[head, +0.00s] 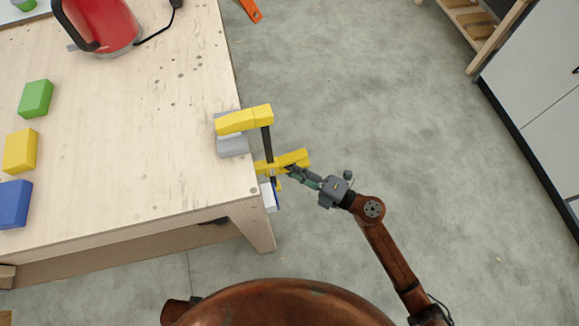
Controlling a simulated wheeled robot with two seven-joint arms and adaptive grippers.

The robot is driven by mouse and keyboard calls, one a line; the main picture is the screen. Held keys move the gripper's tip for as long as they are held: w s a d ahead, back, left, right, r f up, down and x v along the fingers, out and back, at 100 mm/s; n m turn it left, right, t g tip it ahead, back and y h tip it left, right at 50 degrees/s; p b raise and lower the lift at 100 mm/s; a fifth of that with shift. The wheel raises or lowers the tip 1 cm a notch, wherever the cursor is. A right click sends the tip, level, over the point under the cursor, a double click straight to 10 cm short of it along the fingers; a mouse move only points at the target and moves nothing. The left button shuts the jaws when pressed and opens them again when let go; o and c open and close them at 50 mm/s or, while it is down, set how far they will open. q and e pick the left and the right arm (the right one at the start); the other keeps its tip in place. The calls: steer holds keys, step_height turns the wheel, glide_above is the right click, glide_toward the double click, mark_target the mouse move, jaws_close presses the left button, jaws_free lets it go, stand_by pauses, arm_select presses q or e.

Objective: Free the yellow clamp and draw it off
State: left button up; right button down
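The yellow clamp (243,120) sits at the right edge of the wooden table, with its upper jaw over a grey block (232,147) on the tabletop. Its dark bar runs down past the edge to a yellow lower part (294,159) outside the table. My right gripper (289,172) reaches in from the right, with its fingertips at or very near that lower part. Whether the fingers touch or grip it is too small to tell. My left gripper is not in view.
Green (35,98), yellow (20,151) and blue (13,204) blocks lie at the table's left. A red kettle (100,25) stands at the back. A white-and-blue piece (269,197) is by the table edge below the clamp. Floor to the right is clear.

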steer(key=shift+r+p, duration=0.35)
steer(key=shift+r, duration=0.1)
steer(key=shift+w+d+f, duration=0.1)
steer(key=shift+w+d, duration=0.1)
steer(key=shift+d, duration=0.3)
steer(key=shift+w+d, duration=0.15)
steer(key=shift+d, duration=0.3)
steer(key=w+d+b, duration=0.2)
steer(key=w+d, duration=0.1)
steer(key=d, duration=0.8)
steer(key=shift+w+d, duration=0.2)
steer(key=shift+w, duration=0.2)
